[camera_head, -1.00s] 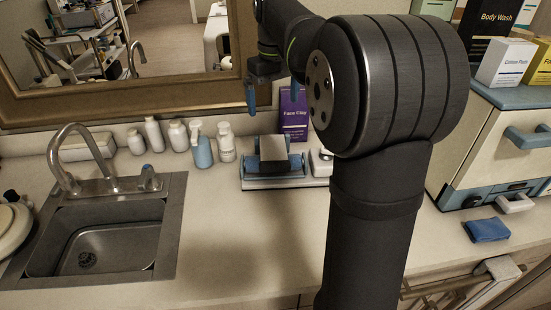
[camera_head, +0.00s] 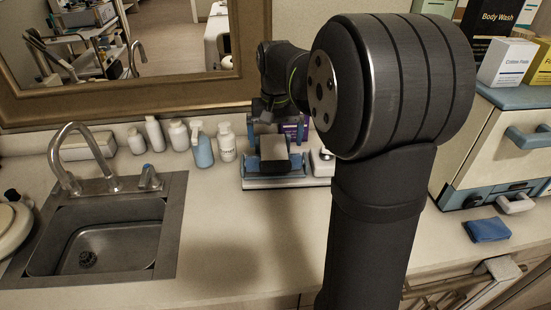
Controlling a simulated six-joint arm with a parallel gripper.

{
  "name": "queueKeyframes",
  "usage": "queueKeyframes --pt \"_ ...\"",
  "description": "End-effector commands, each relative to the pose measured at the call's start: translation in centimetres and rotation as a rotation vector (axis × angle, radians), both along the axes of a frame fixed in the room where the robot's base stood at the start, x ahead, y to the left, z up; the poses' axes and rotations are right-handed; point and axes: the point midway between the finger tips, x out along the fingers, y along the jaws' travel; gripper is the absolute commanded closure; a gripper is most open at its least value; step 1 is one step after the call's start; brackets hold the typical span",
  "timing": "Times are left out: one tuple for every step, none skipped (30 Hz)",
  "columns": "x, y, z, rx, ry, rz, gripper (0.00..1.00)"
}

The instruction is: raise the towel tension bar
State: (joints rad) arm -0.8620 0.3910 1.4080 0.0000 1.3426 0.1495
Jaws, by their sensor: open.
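A blue-grey device (camera_head: 273,172) with a raised dark block sits on the counter, left of my arm. I cannot make out which part, if any, is the towel tension bar. My gripper (camera_head: 266,128) is small and partly hidden in the head view. It is open, at the back of the device, close to its upper part. I cannot tell whether it touches it. A rail-like metal fitting (camera_head: 455,287) shows at the counter's front edge at lower right.
A sink (camera_head: 100,240) with a faucet (camera_head: 75,150) is at left. Several bottles (camera_head: 202,148) stand left of the device. A purple box (camera_head: 297,131) is behind it, mostly hidden. A cream cabinet (camera_head: 490,130) and a blue cloth (camera_head: 487,229) are at right. Counter in front is clear.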

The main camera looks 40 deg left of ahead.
Motion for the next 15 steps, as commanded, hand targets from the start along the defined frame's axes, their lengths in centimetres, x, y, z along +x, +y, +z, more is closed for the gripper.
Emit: queueKeyframes --pt "0.0 -0.1 -1.2 -0.003 0.002 0.000 0.00" --pt "-0.1 -0.1 -1.9 -0.003 0.002 0.000 0.00" --pt "0.0 -0.1 -2.7 -0.004 0.003 0.000 0.00" --pt "0.0 0.0 -3.3 -0.003 0.002 0.000 0.00" --pt "0.0 -0.1 -3.9 -0.003 0.002 0.000 0.00" --pt "0.0 0.0 -4.5 -0.002 0.002 0.000 0.00" --pt "0.0 -0.1 -5.0 -0.003 0.002 0.000 0.00" --pt "0.0 0.0 -5.4 -0.002 0.002 0.000 0.00" --pt "0.0 0.0 -6.0 -0.002 0.002 0.000 0.00" --pt "0.0 0.0 -6.3 -0.002 0.002 0.001 0.00" --pt "0.0 0.0 -6.6 -0.001 0.002 0.001 0.00" --pt "0.0 0.0 -6.8 -0.001 0.001 0.001 0.00" --pt "0.0 0.0 -7.0 -0.001 0.001 0.001 0.00" --pt "0.0 0.0 -7.2 -0.001 0.001 0.001 0.00" --pt "0.0 0.0 -7.3 0.000 0.000 0.001 0.00"
